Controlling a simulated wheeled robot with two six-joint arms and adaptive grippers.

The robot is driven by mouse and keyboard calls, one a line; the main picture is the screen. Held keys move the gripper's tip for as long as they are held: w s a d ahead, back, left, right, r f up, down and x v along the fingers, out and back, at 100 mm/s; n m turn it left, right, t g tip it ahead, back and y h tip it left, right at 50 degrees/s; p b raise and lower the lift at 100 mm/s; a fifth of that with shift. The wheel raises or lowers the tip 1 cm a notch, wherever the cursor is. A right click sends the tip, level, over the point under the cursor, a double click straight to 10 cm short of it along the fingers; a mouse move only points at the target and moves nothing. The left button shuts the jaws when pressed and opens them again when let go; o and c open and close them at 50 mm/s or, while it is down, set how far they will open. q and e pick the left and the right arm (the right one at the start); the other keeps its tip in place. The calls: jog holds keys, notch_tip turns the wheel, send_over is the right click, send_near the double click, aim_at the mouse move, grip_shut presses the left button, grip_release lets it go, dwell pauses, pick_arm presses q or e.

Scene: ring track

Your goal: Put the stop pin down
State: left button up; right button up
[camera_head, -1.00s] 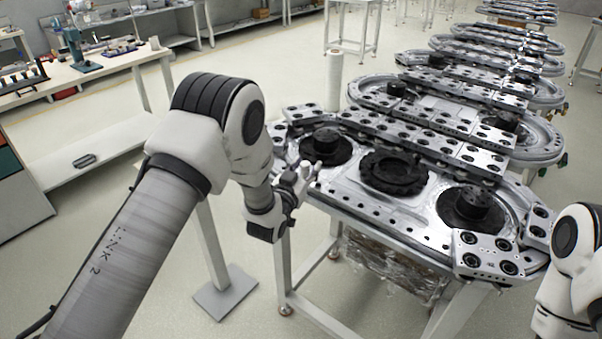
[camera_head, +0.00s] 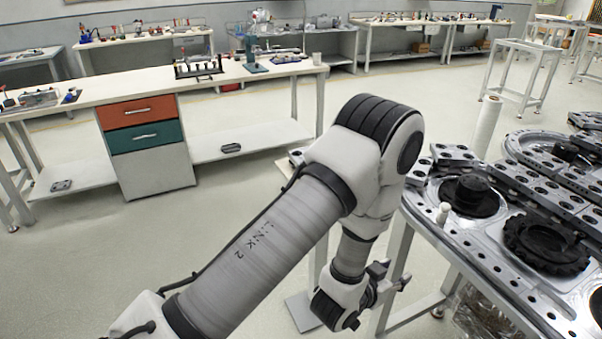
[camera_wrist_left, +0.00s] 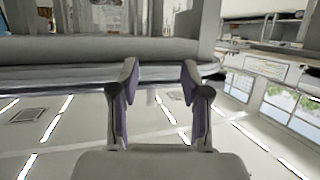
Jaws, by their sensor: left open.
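A small pale pin (camera_head: 443,212), apparently the stop pin, stands upright on the near left edge of the ring track (camera_head: 470,240), beside a black round hub. My left gripper (camera_head: 392,278) is below and left of the pin in the head view, apart from it, beside the track's edge. In the left wrist view the left gripper's two fingers (camera_wrist_left: 160,78) are spread with nothing between them. The pin cannot be made out in that view. My right gripper is not in view.
A black toothed wheel (camera_head: 548,243) and a black hub (camera_head: 469,195) sit on the track. A white workbench (camera_head: 85,95) with red and green drawers (camera_head: 140,112) stands at the back left. A white roll (camera_head: 487,127) stands behind the track. Floor between is clear.

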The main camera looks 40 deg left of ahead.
pick_arm(q)
jog(key=s+a+f+g, duration=0.2)
jog(key=s+f+g, duration=0.5)
jog(key=s+f, duration=0.75)
jog(key=s+f+g, duration=0.2)
jog(key=s+g, duration=0.1)
jog(key=s, duration=0.4)
jog(key=s+f+n+g, duration=0.1)
jog(key=s+f+g, duration=0.2)
jog(key=s, duration=0.5)
jog(key=shift+a+g+y, duration=0.15)
jog(key=shift+g+y, duration=0.15)
jog(key=shift+g, duration=0.2)
